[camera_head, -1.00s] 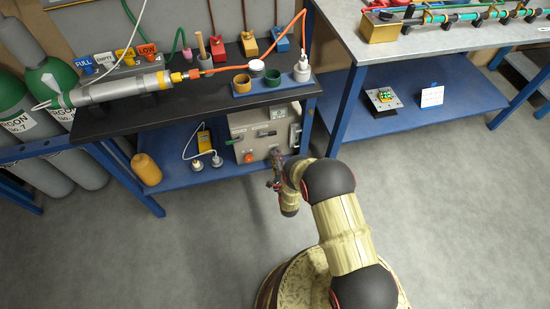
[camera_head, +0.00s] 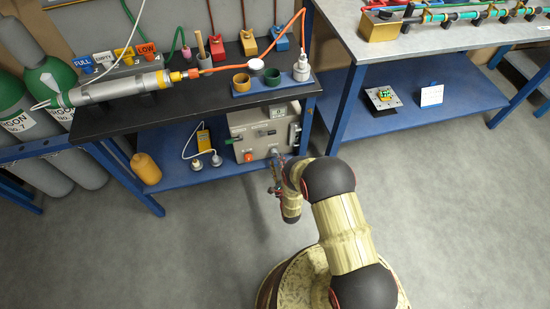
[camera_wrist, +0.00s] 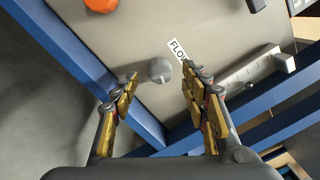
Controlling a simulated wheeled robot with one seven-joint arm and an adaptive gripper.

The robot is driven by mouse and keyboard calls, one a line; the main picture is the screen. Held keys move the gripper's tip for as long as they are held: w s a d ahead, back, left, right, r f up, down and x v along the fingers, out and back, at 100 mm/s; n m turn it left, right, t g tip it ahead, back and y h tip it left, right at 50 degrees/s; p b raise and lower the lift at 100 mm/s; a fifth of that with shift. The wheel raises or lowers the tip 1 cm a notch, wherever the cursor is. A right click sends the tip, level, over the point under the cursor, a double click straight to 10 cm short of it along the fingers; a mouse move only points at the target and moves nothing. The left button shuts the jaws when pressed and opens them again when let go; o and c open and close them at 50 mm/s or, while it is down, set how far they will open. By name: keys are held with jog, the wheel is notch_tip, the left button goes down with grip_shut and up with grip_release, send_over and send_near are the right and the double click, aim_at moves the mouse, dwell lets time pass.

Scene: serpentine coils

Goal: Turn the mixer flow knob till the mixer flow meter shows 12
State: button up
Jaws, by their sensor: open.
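The mixer looks to be a grey box (camera_head: 252,130) on the lower blue shelf, with an orange knob, a small display and a strip on its face. In the wrist view a round grey knob (camera_wrist: 160,71) stands on the panel beside a partly covered label (camera_wrist: 178,48) reading "FLO". My gripper (camera_wrist: 160,70) is open, one finger on each side of that knob; contact cannot be told. A pale strip with marks (camera_wrist: 250,72), perhaps the flow meter, lies to the right; its reading is not legible. In the head view my gripper (camera_head: 277,178) is in front of the box's lower right.
An orange knob (camera_wrist: 101,4) and another grey knob (camera_wrist: 257,4) sit at the wrist view's top edge. A blue table leg (camera_head: 340,110) stands right of the box. The floor at right is clear.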

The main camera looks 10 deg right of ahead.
jog(key=s, duration=0.8)
jog(key=shift+s+f, duration=0.2)
jog(key=shift+s, duration=0.05)
